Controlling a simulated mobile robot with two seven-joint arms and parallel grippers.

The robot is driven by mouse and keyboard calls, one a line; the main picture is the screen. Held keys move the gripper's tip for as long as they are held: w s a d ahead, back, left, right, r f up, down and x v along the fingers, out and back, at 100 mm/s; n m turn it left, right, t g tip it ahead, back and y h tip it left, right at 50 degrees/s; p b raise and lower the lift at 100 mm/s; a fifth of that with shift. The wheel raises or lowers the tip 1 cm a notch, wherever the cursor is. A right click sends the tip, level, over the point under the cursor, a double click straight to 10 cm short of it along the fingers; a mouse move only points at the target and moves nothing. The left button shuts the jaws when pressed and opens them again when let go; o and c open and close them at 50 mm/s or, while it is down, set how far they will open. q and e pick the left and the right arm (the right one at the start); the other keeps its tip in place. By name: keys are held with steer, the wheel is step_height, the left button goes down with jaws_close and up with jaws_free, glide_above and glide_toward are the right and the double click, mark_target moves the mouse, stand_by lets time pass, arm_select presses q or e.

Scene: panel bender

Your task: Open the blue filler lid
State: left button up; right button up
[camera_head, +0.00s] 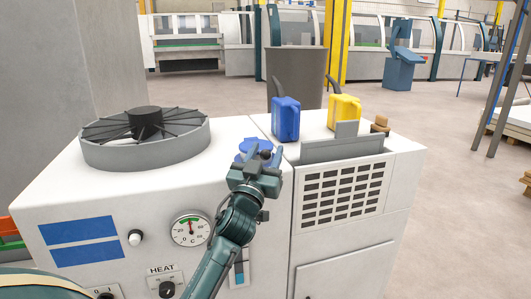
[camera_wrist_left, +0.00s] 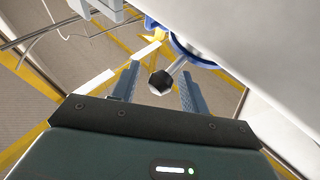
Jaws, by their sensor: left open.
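The blue filler lid (camera_head: 249,146) sits on the top of the white machine near its front edge, partly hidden behind my left gripper. In the left wrist view, a blue round edge (camera_wrist_left: 181,46) shows at the machine's rim, with a metal stem leading to a black knob (camera_wrist_left: 160,83). My left gripper (camera_head: 264,156) is at the lid's front side. Its fingers are open (camera_wrist_left: 159,76), one on each side of the black knob in the left wrist view. I cannot tell whether they touch it. The lid looks roughly flat. My right gripper is not in view.
A round fan (camera_head: 146,125) stands on the machine top at the left. A blue canister (camera_head: 286,119) and a yellow canister (camera_head: 344,112) stand behind and right of the lid. A grey raised panel (camera_head: 345,147) lies to the right. A temperature gauge (camera_head: 190,231) is on the front.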

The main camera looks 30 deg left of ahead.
arm_select(q)
steer(key=shift+c, duration=0.4)
jaws_close()
